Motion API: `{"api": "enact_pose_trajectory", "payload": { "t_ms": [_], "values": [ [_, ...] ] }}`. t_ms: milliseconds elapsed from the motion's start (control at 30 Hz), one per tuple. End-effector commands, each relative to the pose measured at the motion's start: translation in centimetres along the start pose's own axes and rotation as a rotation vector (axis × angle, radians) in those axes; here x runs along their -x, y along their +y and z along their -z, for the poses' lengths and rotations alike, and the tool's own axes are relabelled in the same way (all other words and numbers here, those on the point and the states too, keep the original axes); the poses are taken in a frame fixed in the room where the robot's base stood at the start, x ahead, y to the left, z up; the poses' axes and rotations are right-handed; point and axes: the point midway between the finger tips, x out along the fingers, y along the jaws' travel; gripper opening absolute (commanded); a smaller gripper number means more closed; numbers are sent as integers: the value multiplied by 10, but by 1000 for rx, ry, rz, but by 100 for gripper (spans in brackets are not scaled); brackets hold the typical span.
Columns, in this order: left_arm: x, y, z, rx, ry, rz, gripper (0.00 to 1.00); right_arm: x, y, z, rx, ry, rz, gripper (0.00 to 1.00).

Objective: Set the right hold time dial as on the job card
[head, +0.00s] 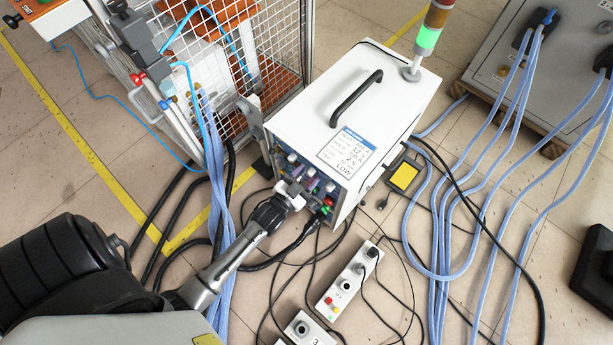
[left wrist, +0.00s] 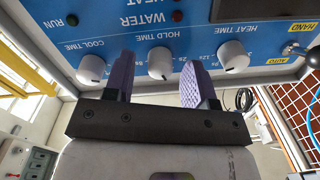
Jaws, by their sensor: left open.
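The heater (head: 345,110) is a white box with a black handle. A job card (head: 347,152) lies on its top near the front edge; its small lines are hard to read, but LOW shows large. In the left wrist view the blue panel appears upside down, with the white HOLD TIME dial (left wrist: 160,62) between the HEAT TIME dial (left wrist: 233,56) and the COOL TIME dial (left wrist: 91,69). My left gripper (left wrist: 158,82) is open at the panel, its purple fingers either side of the HOLD TIME dial; contact is unclear. In the head view my left gripper (head: 302,182) partly hides the panel.
A grey control box (head: 347,283) stands on the floor before the heater. Black cables and blue hoses (head: 440,250) cover much of the floor. A wire-mesh cage (head: 270,40) stands left of the heater, and a grey cabinet (head: 545,75) stands at the right. A signal tower (head: 428,36) glows green.

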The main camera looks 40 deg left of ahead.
Motion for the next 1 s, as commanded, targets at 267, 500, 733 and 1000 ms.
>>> {"api": "enact_pose_trajectory", "payload": {
  "t_ms": [267,500,733,1000],
  "values": [
    [-2,0,0,0,0,0,51,-1,-2,0,-5,1,4,43],
    [-2,0,0,0,0,0,34,0,-3,0,-9,1,7,43],
    [-2,0,0,0,0,0,12,0,-3,0,-9,1,7,43],
    [-2,0,1,10,0,0,2,2,-2,1,-5,1,4,43]
  ]
}}
